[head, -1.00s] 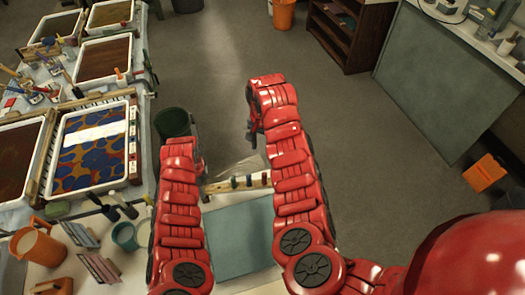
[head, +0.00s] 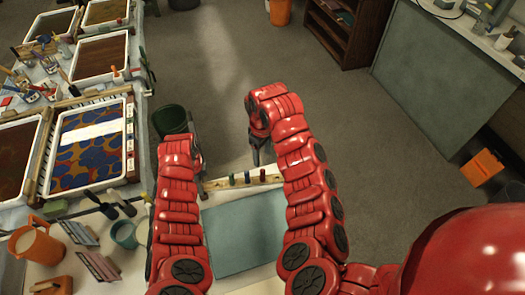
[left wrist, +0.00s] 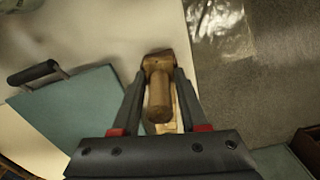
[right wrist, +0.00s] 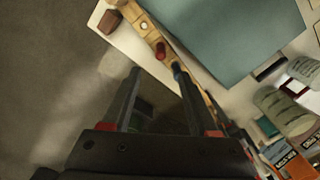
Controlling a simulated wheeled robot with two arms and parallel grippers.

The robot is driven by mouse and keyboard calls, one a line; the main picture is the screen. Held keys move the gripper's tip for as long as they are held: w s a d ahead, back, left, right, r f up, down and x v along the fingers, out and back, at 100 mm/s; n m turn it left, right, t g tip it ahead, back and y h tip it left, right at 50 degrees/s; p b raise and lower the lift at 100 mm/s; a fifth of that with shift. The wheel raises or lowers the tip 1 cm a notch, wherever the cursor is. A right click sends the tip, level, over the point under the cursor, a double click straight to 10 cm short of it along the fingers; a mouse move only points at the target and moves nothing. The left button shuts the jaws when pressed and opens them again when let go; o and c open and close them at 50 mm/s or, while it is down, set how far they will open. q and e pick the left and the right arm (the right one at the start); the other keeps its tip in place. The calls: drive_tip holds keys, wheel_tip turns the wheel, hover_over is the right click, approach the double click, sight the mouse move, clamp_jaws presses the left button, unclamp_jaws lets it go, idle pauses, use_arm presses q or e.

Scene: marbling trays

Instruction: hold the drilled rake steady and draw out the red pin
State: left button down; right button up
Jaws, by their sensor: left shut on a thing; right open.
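The drilled rake (head: 220,184) is a pale wooden bar lying along the far edge of the teal board. Several coloured pins stand in it. The red pin (right wrist: 160,50) shows in the right wrist view, upright in the bar beside a blue pin (right wrist: 180,72); it also shows near the bar's right end in the head view (head: 263,175). My left gripper (left wrist: 159,82) is shut on the rake's rounded wooden handle (left wrist: 158,100). My right gripper (right wrist: 170,80) is open and empty, its fingers apart above and short of the red pin.
The teal board (head: 240,230) lies in front of the rake. A dark green bucket (head: 171,120) stands beyond the table. A reddish-brown block (right wrist: 113,20) lies near the rake's end.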

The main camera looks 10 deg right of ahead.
sight(263, 170)
wheel_tip(263, 170, down, 11)
drive_tip(key=shift+r, duration=0.1)
idle(0.3)
drive_tip(key=shift+c, duration=0.2)
clamp_jaws()
drive_tip(key=c, duration=0.6)
unclamp_jaws()
clamp_jaws()
drive_tip(key=shift+d, duration=0.15)
